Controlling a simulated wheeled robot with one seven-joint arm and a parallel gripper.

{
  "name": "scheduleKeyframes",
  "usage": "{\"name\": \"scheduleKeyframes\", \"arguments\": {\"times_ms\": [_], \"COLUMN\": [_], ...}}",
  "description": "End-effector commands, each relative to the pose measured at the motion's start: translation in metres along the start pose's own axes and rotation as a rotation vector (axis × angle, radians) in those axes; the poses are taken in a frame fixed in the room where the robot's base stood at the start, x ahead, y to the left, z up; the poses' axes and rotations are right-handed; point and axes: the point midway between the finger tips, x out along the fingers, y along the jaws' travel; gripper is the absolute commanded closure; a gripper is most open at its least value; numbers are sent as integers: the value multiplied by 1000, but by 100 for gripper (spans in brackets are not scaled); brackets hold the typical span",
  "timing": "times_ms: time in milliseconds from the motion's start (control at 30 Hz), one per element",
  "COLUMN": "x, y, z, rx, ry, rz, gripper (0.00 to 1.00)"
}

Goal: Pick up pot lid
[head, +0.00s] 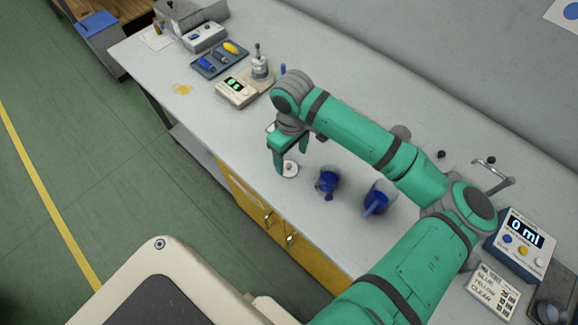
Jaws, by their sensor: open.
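A small round white piece with a raised middle, which looks like the pot lid (291,170), lies on the pale bench top near its front edge. My gripper (289,162) points down at it with its green fingers apart. In this view one finger is left of the lid and the other is behind it to the right. I cannot tell whether the fingers touch it; nothing is clearly held. A small metal pot (260,68) with an upright stem stands by a scale farther back.
Two blue containers (328,181) (378,199) stand right of the lid. A scale (236,92) and a blue-grey tray (219,60) with tools are at the upper left. A yellow spill (183,89) lies nearby. A dispenser (520,244) reading 0 ml is at right.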

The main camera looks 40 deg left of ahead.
Motion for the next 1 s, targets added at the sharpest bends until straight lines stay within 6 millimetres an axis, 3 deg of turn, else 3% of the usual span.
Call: {"name": "scheduleKeyframes", "arguments": {"times_ms": [167, 500, 800, 1000], "x": [10, 52, 56, 56], "y": [-1, -1, -1, -1], "z": [-2, -10, -10, -10], "rx": [-2, -5, -5, -5], "ry": [-1, -1, 0, 0], "rz": [0, 0, 1, 0], "gripper": [34, 34, 34, 77]}}
